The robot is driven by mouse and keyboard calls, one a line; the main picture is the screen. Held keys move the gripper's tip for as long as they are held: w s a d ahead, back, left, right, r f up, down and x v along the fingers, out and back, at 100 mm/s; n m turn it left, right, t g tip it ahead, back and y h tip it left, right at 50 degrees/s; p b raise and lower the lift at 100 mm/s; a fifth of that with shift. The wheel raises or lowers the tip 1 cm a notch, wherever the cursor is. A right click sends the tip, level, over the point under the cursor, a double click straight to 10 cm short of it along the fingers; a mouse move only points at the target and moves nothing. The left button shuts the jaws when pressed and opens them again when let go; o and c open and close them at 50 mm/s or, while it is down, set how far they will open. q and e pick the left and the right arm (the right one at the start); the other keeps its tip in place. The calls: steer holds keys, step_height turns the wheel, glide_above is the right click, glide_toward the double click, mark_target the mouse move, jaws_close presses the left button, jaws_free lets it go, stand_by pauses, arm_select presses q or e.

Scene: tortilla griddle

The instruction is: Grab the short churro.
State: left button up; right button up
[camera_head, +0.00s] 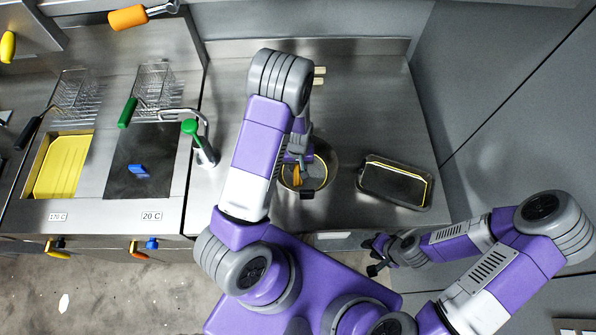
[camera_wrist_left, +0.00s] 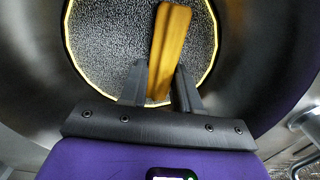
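A golden-orange churro (camera_wrist_left: 171,40) leans inside the round metal pot (camera_wrist_left: 215,80) in the left wrist view. Its lower part lies between the two dark fingers of my left gripper (camera_wrist_left: 160,85). The fingers are close beside it on both sides; whether they press on it cannot be told. In the head view, the churro (camera_head: 297,176) shows as a small orange piece in the pot (camera_head: 330,160), with my left gripper (camera_head: 300,160) reaching in from above. My right gripper (camera_head: 375,257) is empty, in front of the counter at lower right, with its fingers apart.
A dark tray with a yellow rim (camera_head: 395,185) lies right of the pot.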

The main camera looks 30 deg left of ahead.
arm_select(q)
jaws_close()
steer(key=shift+r, duration=0.15)
step_height(320, 180, up, 10)
steer(key=f, duration=0.1)
step_height(320, 180, up, 5)
steer(key=p, duration=0.5)
glide_above(298, 166)
steer(key=shift+f, duration=0.2)
steer(key=shift+f, duration=0.1)
